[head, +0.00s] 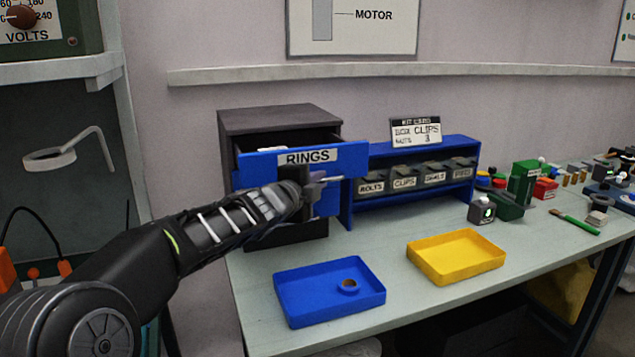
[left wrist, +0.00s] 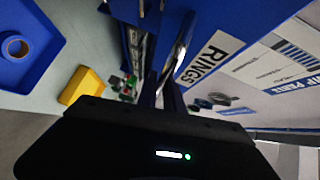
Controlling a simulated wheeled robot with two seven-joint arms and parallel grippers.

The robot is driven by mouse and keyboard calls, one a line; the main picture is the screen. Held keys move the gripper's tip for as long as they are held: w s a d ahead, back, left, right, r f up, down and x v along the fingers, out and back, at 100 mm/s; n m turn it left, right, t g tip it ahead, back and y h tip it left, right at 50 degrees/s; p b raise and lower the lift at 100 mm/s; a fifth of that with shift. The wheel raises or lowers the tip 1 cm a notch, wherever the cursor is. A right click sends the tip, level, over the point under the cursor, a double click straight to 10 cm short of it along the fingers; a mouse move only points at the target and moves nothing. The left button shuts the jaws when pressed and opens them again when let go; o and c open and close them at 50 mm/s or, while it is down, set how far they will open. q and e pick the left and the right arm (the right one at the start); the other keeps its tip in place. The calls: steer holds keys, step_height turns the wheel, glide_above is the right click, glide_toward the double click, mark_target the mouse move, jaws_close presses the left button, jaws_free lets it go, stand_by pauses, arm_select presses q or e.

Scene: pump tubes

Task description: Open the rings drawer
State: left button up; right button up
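The rings drawer (head: 262,164) has a blue front with a white RINGS label and stands pulled out of the dark cabinet (head: 280,119); its dark inside shows above the front. Its label (left wrist: 208,62) also shows in the left wrist view. My left gripper (head: 317,186) is at the drawer front, just below the label. Its fingers (left wrist: 163,97) are close together on the silver handle (head: 332,179), whose right end sticks out past them. The grip itself is partly hidden. My right gripper is in neither view.
A blue tray (head: 318,312) with a small ring (head: 348,287) in it lies in front of the cabinet. A yellow tray (head: 455,275) is to its right. A blue rack (head: 410,209) of labelled bins stands close to the drawer's right side. Small parts crowd the bench's right end.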

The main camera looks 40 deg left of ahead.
arm_select(q)
steer(key=o, duration=0.4)
steer(key=shift+o, duration=0.2)
steer(key=p+v, duration=0.1)
steer(key=v, duration=0.6)
steer(key=shift+s, duration=0.4)
